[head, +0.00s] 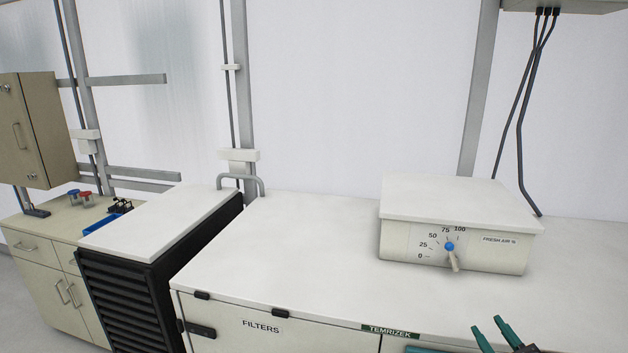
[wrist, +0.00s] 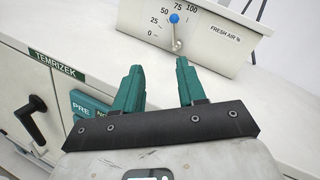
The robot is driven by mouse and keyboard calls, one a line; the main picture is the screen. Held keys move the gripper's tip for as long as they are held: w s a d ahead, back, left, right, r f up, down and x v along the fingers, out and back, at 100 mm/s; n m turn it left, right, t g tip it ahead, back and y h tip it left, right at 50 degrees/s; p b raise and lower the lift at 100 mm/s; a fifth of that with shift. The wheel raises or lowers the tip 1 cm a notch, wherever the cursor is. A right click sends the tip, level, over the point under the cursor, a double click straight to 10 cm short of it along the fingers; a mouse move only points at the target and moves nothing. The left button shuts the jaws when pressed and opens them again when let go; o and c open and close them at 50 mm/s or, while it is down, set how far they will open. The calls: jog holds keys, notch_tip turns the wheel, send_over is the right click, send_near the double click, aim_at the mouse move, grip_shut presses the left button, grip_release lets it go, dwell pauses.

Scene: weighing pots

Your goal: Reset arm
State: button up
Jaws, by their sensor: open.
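My gripper (head: 493,333) shows at the bottom right of the head view, with two green fingers over the front edge of the white cabinet top. In the wrist view my gripper (wrist: 158,80) has its fingers apart with nothing between them. A beige control box (head: 400,240) labelled FRESH AIR % stands on the cabinet beyond the fingers. The box also shows at the top of the wrist view (wrist: 212,45), apart from the fingertips.
The white cabinet top (head: 290,245) is clear left of the box. Its front carries FILTERS and TEMRIZEK labels and a black handle (head: 200,330). A black slatted unit (head: 125,300) with a white top stands to the left. A blue tray and red and blue knobs sit farther left.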

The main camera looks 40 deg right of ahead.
jog(key=w+a+f+n+g+y, duration=0.1)
jog(key=a+f+n+g+y, duration=0.2)
jog(key=a+f+n+y, duration=0.5)
jog(key=w+a+f+n+g+y, duration=0.25)
jog(key=a+f+n, duration=0.25)
jog(key=a+n, duration=0.7)
jog(key=s+a+f+n+g, duration=0.2)
jog(key=s+a+n+g, duration=0.2)
jog(key=s+n, duration=0.2)
jog(key=s+a+f+n+g, duration=0.3)
jog(key=s+n, duration=0.4)
jog(key=n, duration=0.3)
jog(key=shift+s+a+f+g+h, duration=0.25)
jog(key=shift+a+g+h, duration=0.35)
jog(key=shift+g, duration=0.55)
jog(key=shift+a, duration=0.1)
